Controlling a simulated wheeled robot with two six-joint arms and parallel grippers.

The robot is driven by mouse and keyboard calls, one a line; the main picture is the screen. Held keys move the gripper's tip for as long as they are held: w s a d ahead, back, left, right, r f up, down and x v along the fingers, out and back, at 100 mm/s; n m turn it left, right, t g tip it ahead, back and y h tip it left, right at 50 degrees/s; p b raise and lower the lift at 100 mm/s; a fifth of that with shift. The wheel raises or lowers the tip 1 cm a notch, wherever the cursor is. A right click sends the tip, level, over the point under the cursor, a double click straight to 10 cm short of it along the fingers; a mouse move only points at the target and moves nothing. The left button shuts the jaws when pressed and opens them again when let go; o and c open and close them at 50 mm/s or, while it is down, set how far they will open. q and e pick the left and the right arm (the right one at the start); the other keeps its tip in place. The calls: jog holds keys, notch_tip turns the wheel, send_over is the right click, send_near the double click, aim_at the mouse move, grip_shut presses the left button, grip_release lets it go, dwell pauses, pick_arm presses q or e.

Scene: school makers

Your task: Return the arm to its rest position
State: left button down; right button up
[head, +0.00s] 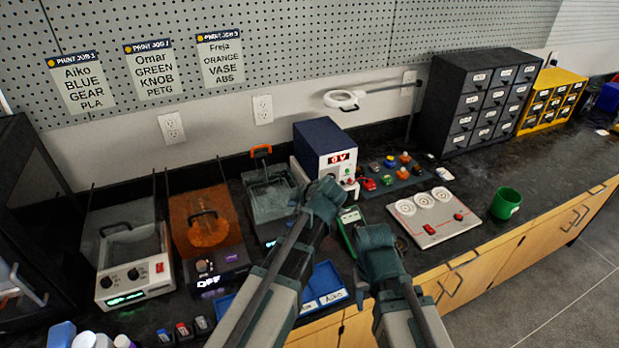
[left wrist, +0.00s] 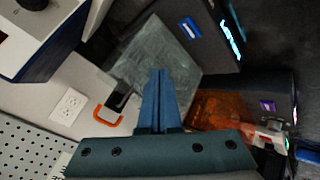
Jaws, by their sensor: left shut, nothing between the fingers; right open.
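My left gripper (head: 325,196) is in front of the blue-and-white power supply in the head view, above the bench. In the left wrist view its two blue fingers (left wrist: 158,100) lie together with nothing between them. Beyond them is the grey clear-walled tank (left wrist: 160,55), which has an orange handle. My right gripper (head: 377,243) is lower and to the right, over the front part of the bench; it is open and I see nothing held in it. Its fingertips are hard to make out from this angle.
The power supply (head: 325,148) stands just behind my left gripper. The grey tank (head: 268,198) and orange-covered unit (head: 207,228) are to the left. A white panel with dials (head: 432,217) and a green cup (head: 505,203) are to the right. A blue tray (head: 325,284) lies near the front edge.

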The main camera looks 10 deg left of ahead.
pick_arm(q)
jog(key=s+d+f+m+g+h, duration=0.1)
jog(key=s+d+m+g, duration=0.1)
jog(key=s+d+m, duration=0.2)
jog(key=s+d+f+m+g+h, duration=0.2)
jog(key=s+d+m, duration=0.1)
jog(key=s+m, duration=0.7)
jog(key=s+d+f+m+g+h+p, duration=0.1)
jog(key=s+d+f+m+g+h, duration=0.1)
jog(key=s+d+m, duration=0.2)
jog(key=shift+s+d+f+m, duration=0.1)
jog(key=shift+s+d+m, duration=0.1)
jog(key=shift+s+m, duration=0.75)
jog(key=shift+s+d+f+m, duration=0.15)
jog(key=shift+s+m, duration=0.3)
jog(key=shift+s, duration=0.85)
jog(key=shift+s+d+m+g, duration=0.3)
jog(key=shift+s+m, duration=0.2)
jog(key=shift+m, duration=0.1)
